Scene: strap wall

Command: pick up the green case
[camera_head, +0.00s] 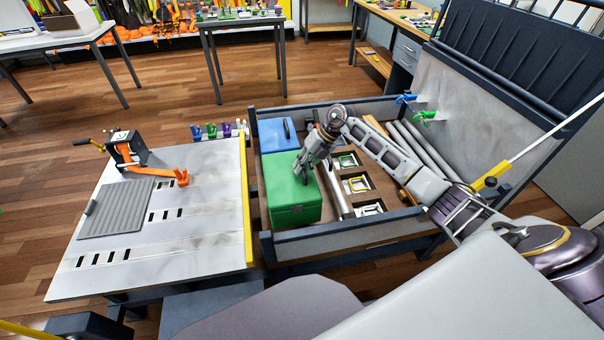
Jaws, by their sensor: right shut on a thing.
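The green case (294,205) sits at the near left of the dark-framed bin, close to the bin's left wall. My right gripper (301,174) reaches down from above onto the top of the green case, with its fingers shut at the case's top. The handle under the fingers is hidden by the gripper. I cannot tell whether the case is clear of the bin floor. My left gripper is not in view.
A blue case (278,136) lies just behind the green one. Pipes (419,147) and small trays (357,184) fill the bin's right side. A grey worktable (180,225) with a clamp device (125,148) and a yellow edge strip (246,205) adjoins on the left.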

